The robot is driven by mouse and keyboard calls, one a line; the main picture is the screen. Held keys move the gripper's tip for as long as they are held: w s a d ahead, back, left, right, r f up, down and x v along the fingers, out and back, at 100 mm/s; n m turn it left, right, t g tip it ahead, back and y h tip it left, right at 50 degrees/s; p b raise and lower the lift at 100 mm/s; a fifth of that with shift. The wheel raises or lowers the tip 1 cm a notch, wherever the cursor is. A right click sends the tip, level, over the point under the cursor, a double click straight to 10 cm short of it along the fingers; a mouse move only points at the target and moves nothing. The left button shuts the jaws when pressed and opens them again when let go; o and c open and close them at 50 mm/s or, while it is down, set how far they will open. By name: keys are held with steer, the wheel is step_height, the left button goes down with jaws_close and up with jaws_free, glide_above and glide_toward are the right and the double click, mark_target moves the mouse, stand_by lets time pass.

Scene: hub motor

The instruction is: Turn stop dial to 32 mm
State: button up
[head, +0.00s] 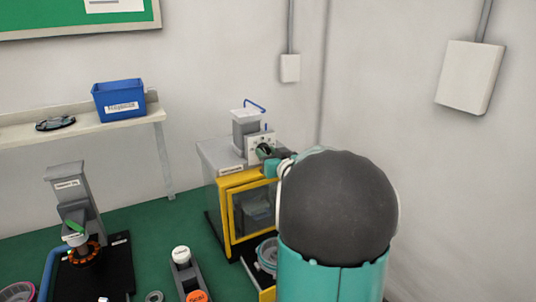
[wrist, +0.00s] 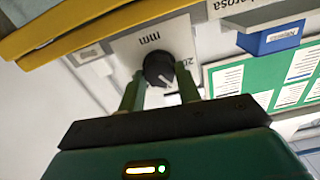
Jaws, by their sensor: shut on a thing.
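The stop dial (wrist: 158,70) is a dark round knob with a white pointer mark on a pale plate (wrist: 122,45) that reads "mm" in the wrist view. The numbers around it are mostly hidden or too small to read. My gripper (wrist: 160,85) is shut on the dial, one green finger on each side of it. In the head view my gripper (head: 268,153) is at the front of the grey and yellow machine (head: 226,178), and the dial is hard to make out there. My arm hides the machine's right side.
A grey press (head: 70,195) stands at left on a black base. A device with a white knob (head: 181,254) and an orange button (head: 197,296) stands on the green bench. A blue bin (head: 120,99) sits on the shelf (head: 85,128). Some green bench between is clear.

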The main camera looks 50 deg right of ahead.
steer(key=m, duration=1.3)
steer(key=shift+d+f+m, duration=0.1)
steer(key=shift+m, duration=0.2)
stand_by(0.4)
steer(key=o, duration=1)
steer(key=shift+c, duration=0.2)
steer(key=v, duration=1.4)
